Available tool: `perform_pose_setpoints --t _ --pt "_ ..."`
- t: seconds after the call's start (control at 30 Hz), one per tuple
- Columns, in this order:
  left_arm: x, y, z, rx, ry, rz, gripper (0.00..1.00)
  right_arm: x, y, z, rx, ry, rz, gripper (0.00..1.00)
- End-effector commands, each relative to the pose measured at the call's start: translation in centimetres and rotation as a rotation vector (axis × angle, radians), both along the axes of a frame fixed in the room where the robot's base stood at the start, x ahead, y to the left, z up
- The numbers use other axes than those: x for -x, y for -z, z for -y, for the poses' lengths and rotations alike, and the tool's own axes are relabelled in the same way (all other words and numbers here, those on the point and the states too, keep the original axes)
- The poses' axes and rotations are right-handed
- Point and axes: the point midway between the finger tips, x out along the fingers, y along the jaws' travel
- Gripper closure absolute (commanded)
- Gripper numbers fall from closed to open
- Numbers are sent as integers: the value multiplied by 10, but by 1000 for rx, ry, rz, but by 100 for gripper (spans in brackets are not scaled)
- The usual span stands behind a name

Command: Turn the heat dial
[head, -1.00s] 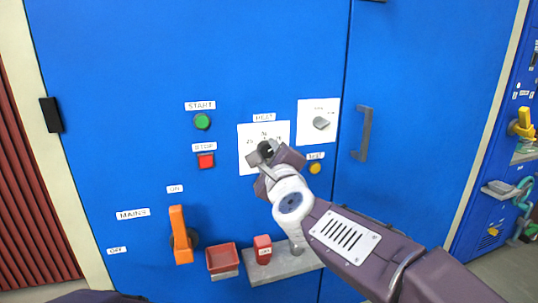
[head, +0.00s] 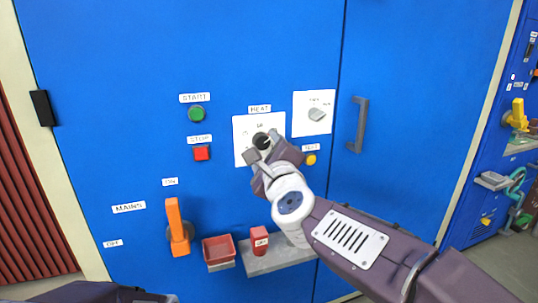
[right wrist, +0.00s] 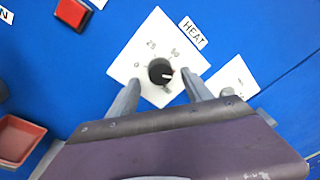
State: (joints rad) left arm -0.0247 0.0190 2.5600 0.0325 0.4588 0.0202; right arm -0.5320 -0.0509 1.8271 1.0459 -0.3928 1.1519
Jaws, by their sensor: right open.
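The heat dial (head: 261,140) is a round black knob on a white square plate labelled HEAT on the blue cabinet door. It also shows in the right wrist view (right wrist: 161,71), with a light pointer mark toward its lower right. The figures 0, 25 and 50 can be read on its plate. My right gripper (head: 262,147) is open in front of the dial. In the right wrist view its two fingers come up on either side of the dial; I cannot tell whether they touch it. My left gripper is out of view.
Around the dial are a green START button (head: 196,114), a red STOP button (head: 202,153), a second plate with a grey knob (head: 317,115), and a yellow button (head: 311,160). Below are an orange mains lever (head: 177,225), a red tray (head: 218,248) and a grey shelf (head: 277,256). A door handle (head: 360,125) projects at right.

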Motion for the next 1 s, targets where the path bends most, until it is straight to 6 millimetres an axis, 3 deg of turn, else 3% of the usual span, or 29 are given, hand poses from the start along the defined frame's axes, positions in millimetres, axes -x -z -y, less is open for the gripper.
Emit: perform_pose_setpoints --t 0.2,0.33,0.7,0.8,0.87,0.9,0.97,1.0 --pt "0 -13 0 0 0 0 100 46 -3 8 -1 -4 0 42" --pt "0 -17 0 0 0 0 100 64 -2 12 -1 -4 0 42" --pt "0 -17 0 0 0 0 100 68 0 15 -1 2 0 42" --pt "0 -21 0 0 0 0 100 55 2 39 8 68 -13 42" --pt "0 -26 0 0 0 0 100 38 18 72 36 150 -52 42" --pt "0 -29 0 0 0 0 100 27 40 97 94 204 -92 42" --pt "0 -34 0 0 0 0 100 17 89 126 262 213 -193 42" --pt "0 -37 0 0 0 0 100 18 126 139 408 173 -273 42"
